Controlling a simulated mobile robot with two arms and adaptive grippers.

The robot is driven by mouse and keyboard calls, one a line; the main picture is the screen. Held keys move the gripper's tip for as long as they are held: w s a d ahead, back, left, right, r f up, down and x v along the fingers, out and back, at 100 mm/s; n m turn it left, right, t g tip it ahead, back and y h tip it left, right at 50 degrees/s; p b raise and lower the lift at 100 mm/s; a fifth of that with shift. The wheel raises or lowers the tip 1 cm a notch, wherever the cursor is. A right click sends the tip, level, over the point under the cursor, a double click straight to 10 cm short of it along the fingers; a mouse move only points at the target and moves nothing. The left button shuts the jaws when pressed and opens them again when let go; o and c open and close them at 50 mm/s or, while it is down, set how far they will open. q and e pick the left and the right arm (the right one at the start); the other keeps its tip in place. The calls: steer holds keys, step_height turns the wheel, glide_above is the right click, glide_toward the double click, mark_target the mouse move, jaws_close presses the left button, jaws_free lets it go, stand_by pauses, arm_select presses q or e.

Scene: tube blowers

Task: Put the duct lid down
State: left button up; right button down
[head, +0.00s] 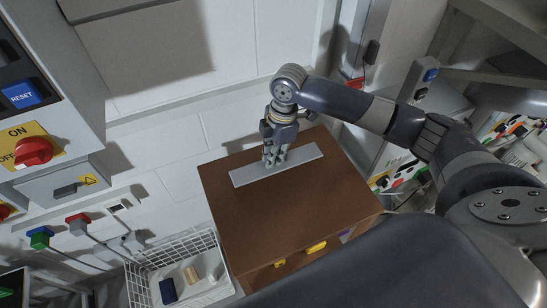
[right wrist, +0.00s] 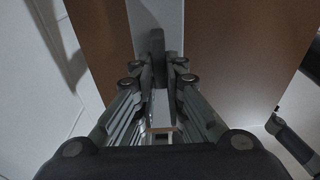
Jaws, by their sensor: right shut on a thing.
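The duct lid is a long, flat, light grey strip (head: 302,158) over the brown top of a box-shaped cabinet (head: 240,210) in the head view. I cannot tell whether it rests on that top or hangs just above it. My right gripper (head: 275,161) points down at the middle of the lid and is shut on it. In the right wrist view the fingers (right wrist: 157,75) close around a dark upright piece, with the pale lid (right wrist: 146,15) behind it and brown surface on both sides. My left gripper is not in view.
A white wire basket (head: 150,262) with small items stands left of the cabinet. A wall panel with a red rotary switch (head: 33,151) and a blue reset button (head: 22,94) is at the left. Bare brown surface lies in front of the lid.

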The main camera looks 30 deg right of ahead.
steer(key=shift+w+d, duration=0.2)
steer(key=shift+w, duration=0.4)
steer(key=shift+f+p, duration=0.4)
steer(key=shift+f, duration=1.45)
steer(key=c, duration=1.7)
jaws_free()
steer(key=shift+o, duration=0.2)
steer(key=shift+r, duration=0.1)
step_height(320, 180, up, 12)
steer(key=d, duration=0.1)
steer(key=shift+s+d+b, duration=0.15)
steer(key=shift+d+b, duration=0.25)
